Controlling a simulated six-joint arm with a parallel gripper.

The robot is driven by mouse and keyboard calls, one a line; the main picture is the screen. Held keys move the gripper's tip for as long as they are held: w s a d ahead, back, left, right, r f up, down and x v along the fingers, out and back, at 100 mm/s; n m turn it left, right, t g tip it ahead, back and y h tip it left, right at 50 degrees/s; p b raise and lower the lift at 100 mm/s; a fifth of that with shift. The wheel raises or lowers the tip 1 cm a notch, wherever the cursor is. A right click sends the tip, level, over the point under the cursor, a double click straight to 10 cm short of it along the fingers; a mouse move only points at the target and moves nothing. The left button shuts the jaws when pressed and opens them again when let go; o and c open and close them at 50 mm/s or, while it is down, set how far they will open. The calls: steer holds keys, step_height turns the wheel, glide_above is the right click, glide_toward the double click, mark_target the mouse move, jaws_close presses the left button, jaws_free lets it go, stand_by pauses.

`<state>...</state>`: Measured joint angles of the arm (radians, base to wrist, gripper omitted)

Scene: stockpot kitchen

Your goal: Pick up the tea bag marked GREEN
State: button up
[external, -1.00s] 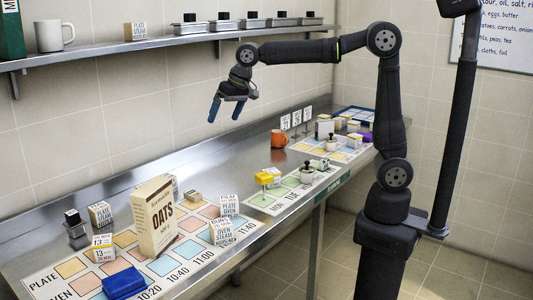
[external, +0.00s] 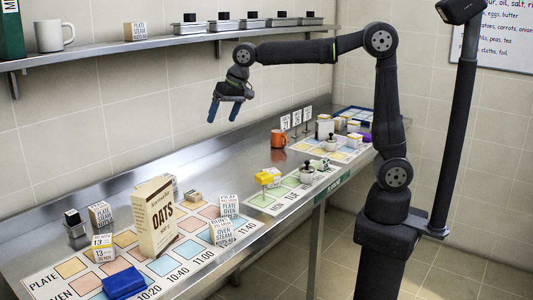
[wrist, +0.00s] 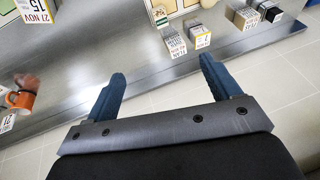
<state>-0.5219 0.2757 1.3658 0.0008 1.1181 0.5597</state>
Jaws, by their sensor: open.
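I cannot make out a tea bag marked GREEN in either view. My gripper (external: 223,112) hangs open and empty above the back of the steel counter, below the wall shelf. An orange mug (external: 279,139) stands on the counter to the right of my gripper. The mug also shows at the left edge of the wrist view (wrist: 20,99), with no readable tag on it.
A chart mat (external: 42,282) at the front left bears an OATS box (external: 156,219), a blue cloth (external: 124,282) and several labelled blocks. The shelf (external: 105,57) holds a white mug (external: 54,36) and tins.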

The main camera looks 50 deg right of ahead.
steer(key=w+a+f+m+g+h, duration=0.1)
steer(key=w+a+f+m+g, duration=0.2)
steer(key=w+m, duration=0.35)
steer(key=m+h, duration=0.1)
steer(key=m, duration=1)
glide_above(194, 192)
step_height(194, 192, down, 8)
steer(key=shift+g, duration=0.4)
step_height(194, 192, down, 12)
steer(key=shift+w+a+f, duration=0.1)
steer(key=shift+a, duration=0.05)
steer(key=shift+f, duration=2.65)
steer(key=c, duration=1.1)
steer(key=shift+o, duration=0.2)
steer(key=shift+r, duration=0.1)
